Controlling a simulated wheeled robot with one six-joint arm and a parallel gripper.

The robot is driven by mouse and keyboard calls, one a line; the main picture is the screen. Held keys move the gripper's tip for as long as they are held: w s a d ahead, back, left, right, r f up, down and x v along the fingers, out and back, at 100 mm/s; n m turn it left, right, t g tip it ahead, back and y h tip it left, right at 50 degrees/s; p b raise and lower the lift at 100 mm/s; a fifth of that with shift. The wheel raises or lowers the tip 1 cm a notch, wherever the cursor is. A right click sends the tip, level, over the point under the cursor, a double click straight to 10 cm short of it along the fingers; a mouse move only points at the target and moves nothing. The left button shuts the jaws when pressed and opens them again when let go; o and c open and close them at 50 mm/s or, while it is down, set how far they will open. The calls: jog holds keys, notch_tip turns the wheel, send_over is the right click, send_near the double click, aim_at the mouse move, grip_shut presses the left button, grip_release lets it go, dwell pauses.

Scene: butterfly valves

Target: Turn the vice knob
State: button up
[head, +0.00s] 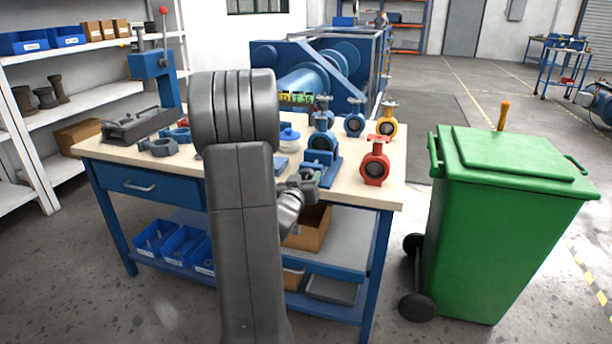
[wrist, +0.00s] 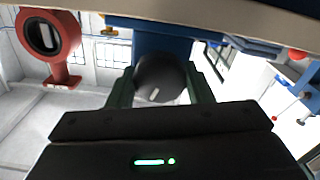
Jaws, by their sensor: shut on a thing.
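The blue vice (head: 322,170) stands at the front edge of the workbench, with a blue butterfly valve (head: 321,141) at it. In the wrist view the vice is a blue block (wrist: 150,42) at the top. Its round dark knob (wrist: 160,72) sits between the two fingers of my gripper (wrist: 162,84), which is shut on it. In the head view my gripper (head: 306,180) is at the vice's front, and the knob is hard to make out there. My arm covers part of the bench.
A red valve (head: 374,162) stands close to the right of the vice, also in the wrist view (wrist: 48,42). A yellow valve (head: 387,122) and a blue valve (head: 355,122) are behind. A green bin (head: 505,225) stands right of the workbench (head: 350,193). An arbor press (head: 152,68) is at the back left.

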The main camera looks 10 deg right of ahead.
jog(key=shift+f+n, duration=0.1)
jog(key=shift+n, duration=0.6)
jog(key=shift+p, duration=0.3)
jog(key=o, duration=1)
jog(key=v, duration=1.4)
